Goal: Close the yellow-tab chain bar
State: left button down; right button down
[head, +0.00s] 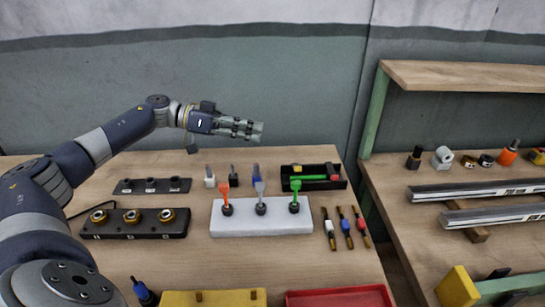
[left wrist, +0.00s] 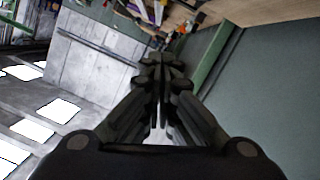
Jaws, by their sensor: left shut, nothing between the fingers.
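I cannot tell for sure which thing is the yellow-tab chain bar. In the left wrist view the closed fingertips (left wrist: 161,60) meet in the middle. My right gripper is not in view.
A white block (head: 265,231) bears orange, grey and green-topped levers. Three banded tools (head: 346,228) lie to its right. Black socket racks (head: 135,230) are at left. Yellow and red bins (head: 340,298) line the front. The right bench holds rails (head: 480,190) and small parts.

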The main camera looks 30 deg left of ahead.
pick_arm(q)
jog(key=w+d+f+p, duration=0.2)
jog(key=d+f, duration=0.4)
jog(key=d, duration=0.3)
jog(key=shift+w, duration=0.9)
jog(key=shift+d, duration=0.15)
jog(key=m+p, duration=0.1)
jog(key=s+d+f+m+p, duration=0.1)
jog(key=shift+s+f+t+y+p, duration=0.1)
jog(key=shift+s+t+y+p, duration=0.2)
jog(key=shift+s+d+f+m+p, duration=0.2)
jog(key=shift+f+m+p, duration=0.1)
jog(key=shift+p, duration=0.15)
jog(key=shift+f, duration=0.4)
